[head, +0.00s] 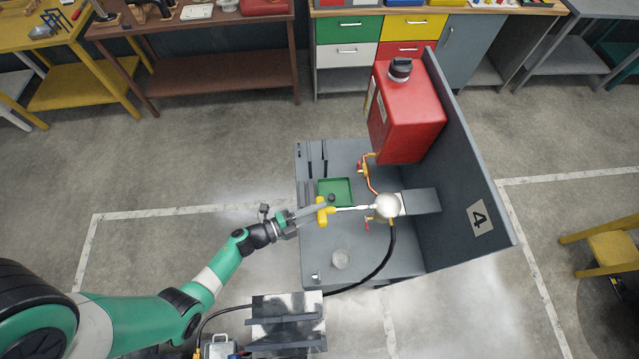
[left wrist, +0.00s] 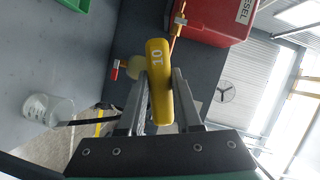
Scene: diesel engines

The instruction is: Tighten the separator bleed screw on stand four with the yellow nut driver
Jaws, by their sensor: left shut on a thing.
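My left gripper (head: 304,216) is shut on the yellow nut driver (head: 325,211), gripping its handle. In the left wrist view the yellow handle (left wrist: 158,80), marked 10, sits between the two fingers. In the head view its shaft points right, toward the pale round separator (head: 387,205) on stand four (head: 480,216). The shaft's tip is close to or touching the separator's left side; I cannot tell which. The bleed screw cannot be made out. In the wrist view the separator (left wrist: 134,68) is partly hidden behind the handle. My right gripper is not in view.
A red diesel tank (head: 408,115) stands above the separator on the stand. A green tray (head: 336,191) and a clear cup (head: 340,259) are on the bench. A black hose (head: 385,262) runs down from the separator. A grey stepped block (head: 287,318) stands in front.

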